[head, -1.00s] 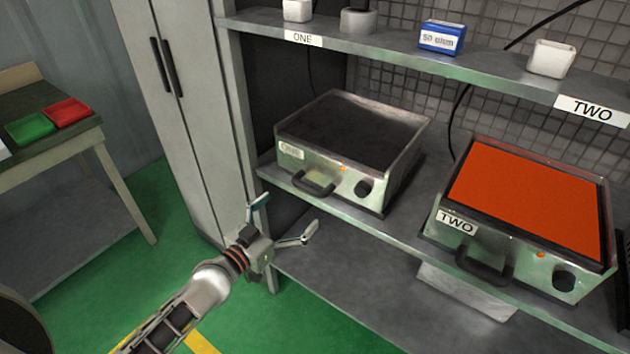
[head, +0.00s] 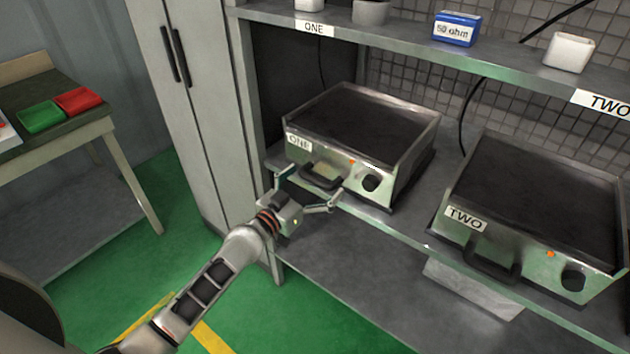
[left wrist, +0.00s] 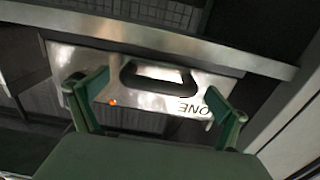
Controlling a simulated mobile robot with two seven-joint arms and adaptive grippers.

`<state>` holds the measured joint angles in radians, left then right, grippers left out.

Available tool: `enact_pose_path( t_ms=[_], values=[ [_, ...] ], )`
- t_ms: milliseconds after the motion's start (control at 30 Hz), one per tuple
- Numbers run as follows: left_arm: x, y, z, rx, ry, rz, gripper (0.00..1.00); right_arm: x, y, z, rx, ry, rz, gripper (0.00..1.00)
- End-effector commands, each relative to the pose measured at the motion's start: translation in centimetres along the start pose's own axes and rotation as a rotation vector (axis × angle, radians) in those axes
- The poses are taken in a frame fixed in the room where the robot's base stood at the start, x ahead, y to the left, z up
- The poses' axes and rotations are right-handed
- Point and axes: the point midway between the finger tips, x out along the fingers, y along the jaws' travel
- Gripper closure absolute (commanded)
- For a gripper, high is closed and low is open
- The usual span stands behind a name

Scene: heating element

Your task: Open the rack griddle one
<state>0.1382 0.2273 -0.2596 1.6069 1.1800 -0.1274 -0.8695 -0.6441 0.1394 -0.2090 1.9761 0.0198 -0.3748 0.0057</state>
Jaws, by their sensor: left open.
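Griddle one (head: 362,122) is a metal box with a dark plate, labelled ONE, on the left of the shelf. Its black front handle (head: 322,180) sits left of an orange light and a black knob (head: 371,182). The front looks closed. My left gripper (head: 308,190) is open and empty, its fingers spread on either side of the handle in the head view. In the left wrist view, the handle (left wrist: 158,78) lies between and beyond the two fingertips (left wrist: 146,95), with the label upside down. Contact cannot be told. My right gripper is out of view.
Griddle two (head: 540,200), with a dark plate, stands to the right. The upper shelf (head: 400,47) holds a blue 50 ohm box (head: 457,29) and white cups. A grey cabinet (head: 190,110) stands left. A table at far left carries green and red trays (head: 76,99).

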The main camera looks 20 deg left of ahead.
Motion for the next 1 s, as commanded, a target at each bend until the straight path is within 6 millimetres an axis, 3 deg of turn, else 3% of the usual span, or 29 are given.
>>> enact_pose_path(
  t_ms=[33, 200, 267, 433, 567, 1000],
  values=[
    [0.0, 0.0, 0.0, 0.0, 0.0, 0.0, 0.0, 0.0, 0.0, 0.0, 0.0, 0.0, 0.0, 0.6],
    [0.0, 0.0, 0.0, 0.0, 0.0, 0.0, 0.44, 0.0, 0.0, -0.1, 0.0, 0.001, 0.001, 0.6],
    [0.0, 0.0, 0.0, 0.0, 0.0, 0.0, 0.55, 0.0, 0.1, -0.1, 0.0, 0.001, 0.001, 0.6],
    [-0.4, 0.0, 0.0, 0.002, 0.0, 0.0, 0.55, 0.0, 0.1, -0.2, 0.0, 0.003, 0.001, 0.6],
    [-2.0, 0.0, 0.0, 0.003, -0.001, 0.001, 0.55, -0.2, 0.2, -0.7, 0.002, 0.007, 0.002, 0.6],
    [-13.2, 0.1, -0.2, 0.004, -0.003, 0.004, 0.55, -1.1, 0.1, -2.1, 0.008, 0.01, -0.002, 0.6]
  ],
)
